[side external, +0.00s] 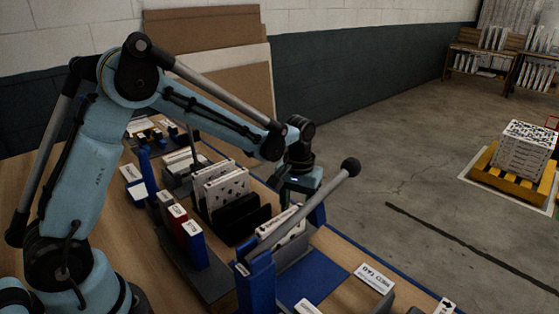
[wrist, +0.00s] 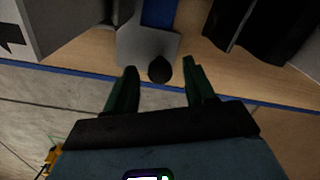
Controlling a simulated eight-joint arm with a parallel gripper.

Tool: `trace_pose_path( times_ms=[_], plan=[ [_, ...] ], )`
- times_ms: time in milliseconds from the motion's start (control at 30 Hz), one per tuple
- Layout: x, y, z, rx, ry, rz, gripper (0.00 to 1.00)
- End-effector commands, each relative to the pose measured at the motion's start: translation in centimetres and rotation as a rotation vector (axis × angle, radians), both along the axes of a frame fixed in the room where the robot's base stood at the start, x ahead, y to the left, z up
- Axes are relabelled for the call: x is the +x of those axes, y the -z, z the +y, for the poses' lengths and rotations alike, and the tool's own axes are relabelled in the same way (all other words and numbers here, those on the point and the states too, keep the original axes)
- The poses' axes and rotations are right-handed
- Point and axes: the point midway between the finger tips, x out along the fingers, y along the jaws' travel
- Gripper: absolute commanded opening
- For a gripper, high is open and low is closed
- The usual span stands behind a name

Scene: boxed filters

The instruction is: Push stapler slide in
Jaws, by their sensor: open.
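A dark rounded knob (wrist: 159,70) shows between the fingertips, against a grey plate (wrist: 140,46) with a blue strip (wrist: 158,12). I cannot tell whether this knob is on the slide, or whether either finger touches it.
White speckled boxes (side external: 226,186) stand in a black rack left of my gripper. Red and blue upright blocks (side external: 187,236) stand nearer. A blue mat (side external: 312,277) lies in front. A yellow pallet (side external: 481,171) with stacked white boxes is on the floor beyond the table.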

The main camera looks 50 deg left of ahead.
Motion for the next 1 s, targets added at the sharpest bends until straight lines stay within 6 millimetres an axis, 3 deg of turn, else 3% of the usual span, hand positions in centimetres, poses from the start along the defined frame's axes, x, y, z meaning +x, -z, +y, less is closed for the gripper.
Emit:
trace_pose_path(
  times_ms=[67, 400, 733, 1000],
  plan=[
    [0.0, 0.0, 0.0, 0.000, 0.000, 0.000, 0.51],
    [0.0, 0.0, 0.0, 0.000, 0.000, 0.000, 0.00],
    [0.0, -0.1, -0.6, 0.000, 0.003, 0.000, 0.00],
    [0.1, -0.1, -5.1, 0.000, 0.005, 0.000, 0.00]
  ],
)
